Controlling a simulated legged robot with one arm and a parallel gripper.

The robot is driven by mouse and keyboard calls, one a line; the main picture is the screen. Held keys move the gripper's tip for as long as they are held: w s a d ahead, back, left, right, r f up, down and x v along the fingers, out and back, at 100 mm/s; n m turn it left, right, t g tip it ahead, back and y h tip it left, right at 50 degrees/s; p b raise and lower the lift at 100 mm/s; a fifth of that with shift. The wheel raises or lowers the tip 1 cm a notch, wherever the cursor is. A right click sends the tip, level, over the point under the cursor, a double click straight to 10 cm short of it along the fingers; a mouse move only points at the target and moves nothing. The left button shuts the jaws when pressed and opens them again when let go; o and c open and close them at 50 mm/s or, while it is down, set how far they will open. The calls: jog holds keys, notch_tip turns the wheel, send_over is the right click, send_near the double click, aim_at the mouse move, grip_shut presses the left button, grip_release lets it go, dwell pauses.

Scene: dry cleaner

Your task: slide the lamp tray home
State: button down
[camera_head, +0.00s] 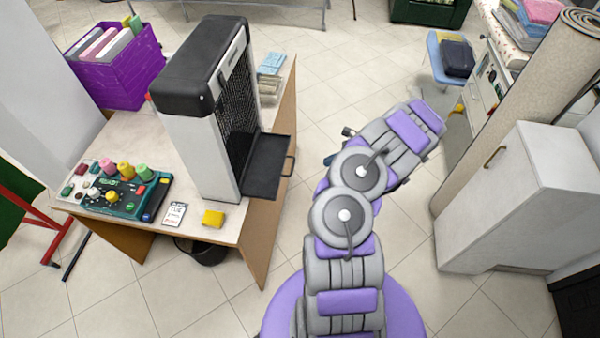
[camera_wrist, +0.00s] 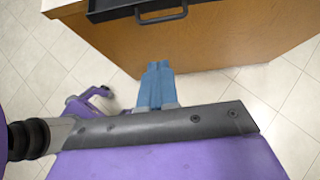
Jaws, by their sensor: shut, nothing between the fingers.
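The lamp tray (camera_head: 266,166) is a flat black tray with a handle (camera_head: 289,165), pulled out from the lower front of a black and white machine (camera_head: 196,150) on the wooden table. In the wrist view the dark tray edge (camera_wrist: 115,8) and its black handle (camera_wrist: 162,14) show at the top, above the table's wooden side. My gripper (camera_wrist: 157,66) shows there as blue fingers, shut and empty, below the handle and apart from it. In the head view my arm stands right of the table, and the fingers are mostly hidden behind it.
The table (camera_head: 258,205) also holds a teal control box (camera_head: 125,195), a yellow block (camera_head: 213,218), a card (camera_head: 175,213) and a purple bin (camera_head: 118,70). A white cabinet (camera_head: 500,200) and a rolled carpet (camera_head: 520,100) stand at right. Tiled floor between is open.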

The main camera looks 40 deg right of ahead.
jog(key=b, duration=0.4)
send_near(261, 164)
jog(key=s+f, duration=0.1)
jog(key=s+d+f, duration=0.2)
jog(key=f, duration=0.1)
jog(key=shift+s, duration=0.35)
jog(key=w+a, duration=0.1)
jog(key=w, duration=0.1)
jog(key=w+a, duration=0.2)
jog(key=w+a+b, duration=0.1)
jog(key=w, duration=0.2)
jog(key=shift+a+f, duration=0.15)
jog(key=shift+f, duration=0.05)
jog(key=shift+w+a+r, duration=0.1)
jog(key=shift+a+r, duration=0.05)
jog(key=shift+a, duration=0.2)
